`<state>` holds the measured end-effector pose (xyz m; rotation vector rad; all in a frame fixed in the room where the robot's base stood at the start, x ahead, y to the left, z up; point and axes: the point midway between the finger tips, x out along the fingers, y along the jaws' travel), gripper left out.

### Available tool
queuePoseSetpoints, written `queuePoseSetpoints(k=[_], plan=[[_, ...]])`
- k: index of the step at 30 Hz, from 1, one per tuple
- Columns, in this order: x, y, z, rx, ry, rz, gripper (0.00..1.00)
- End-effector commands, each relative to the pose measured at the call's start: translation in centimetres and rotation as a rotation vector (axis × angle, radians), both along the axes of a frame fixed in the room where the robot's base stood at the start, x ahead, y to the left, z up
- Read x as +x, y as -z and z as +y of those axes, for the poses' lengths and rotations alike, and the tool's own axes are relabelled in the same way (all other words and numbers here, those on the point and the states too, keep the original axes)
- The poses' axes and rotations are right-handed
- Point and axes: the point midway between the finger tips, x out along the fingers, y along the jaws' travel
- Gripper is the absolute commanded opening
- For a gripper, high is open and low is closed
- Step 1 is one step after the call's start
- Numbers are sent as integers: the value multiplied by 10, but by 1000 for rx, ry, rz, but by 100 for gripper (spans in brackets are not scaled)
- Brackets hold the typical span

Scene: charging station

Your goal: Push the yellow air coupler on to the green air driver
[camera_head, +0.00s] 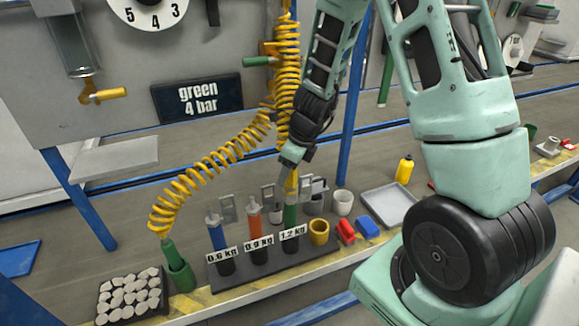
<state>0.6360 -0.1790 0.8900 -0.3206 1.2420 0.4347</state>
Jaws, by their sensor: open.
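The green driver (289,214) stands upright in the rack behind the 1.2 kg label. A narrow yellow piece (291,184), perhaps the yellow coupler, shows directly above it. I cannot tell whether it is seated on the driver. My gripper (289,166) is open and points down just above the yellow piece; its fingers are small and partly hidden. A yellow coiled hose (210,165) runs down left to a green tool (168,250) in a green cup (182,277). Another yellow coil (287,80) hangs behind my arm.
Blue (216,234) and orange (255,220) drivers share the dark rack (225,277). A yellow cup (319,232), red bin (345,230) and blue bin (368,227) stand to the right. A grey tray (388,205) looks empty. A "green 4 bar" sign (197,97) is behind.

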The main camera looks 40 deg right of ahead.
Motion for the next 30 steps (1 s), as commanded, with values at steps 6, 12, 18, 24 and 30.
queuePoseSetpoints(k=[6, 12, 18, 24, 30], plan=[[-4, -19, -3, -2, 1, -2, 53], [-14, -62, -8, -2, -2, -4, 53], [-26, -107, -15, -2, -2, -4, 53], [-37, -144, -21, -1, -1, -3, 53], [-44, -163, -24, -1, -1, -1, 53]])
